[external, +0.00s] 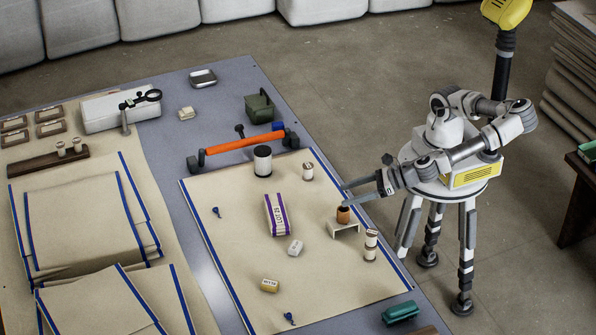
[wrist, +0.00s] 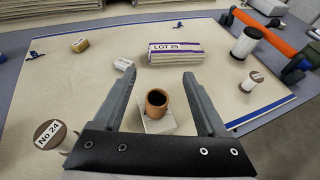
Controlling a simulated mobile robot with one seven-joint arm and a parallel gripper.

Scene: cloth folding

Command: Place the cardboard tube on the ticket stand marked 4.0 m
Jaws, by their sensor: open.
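The cardboard tube (external: 343,215), a short orange-brown hollow cylinder, stands upright on a small white stand (external: 343,229) on the mat. In the wrist view the tube (wrist: 156,102) shows its dark open top, with the pale stand (wrist: 158,125) below it. No marking can be read on this stand. My gripper (external: 345,197) is open above and beside the tube. In the wrist view my gripper (wrist: 158,74) has one finger on each side of the tube, with gaps visible. I cannot tell how far the fingertips reach down past its rim.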

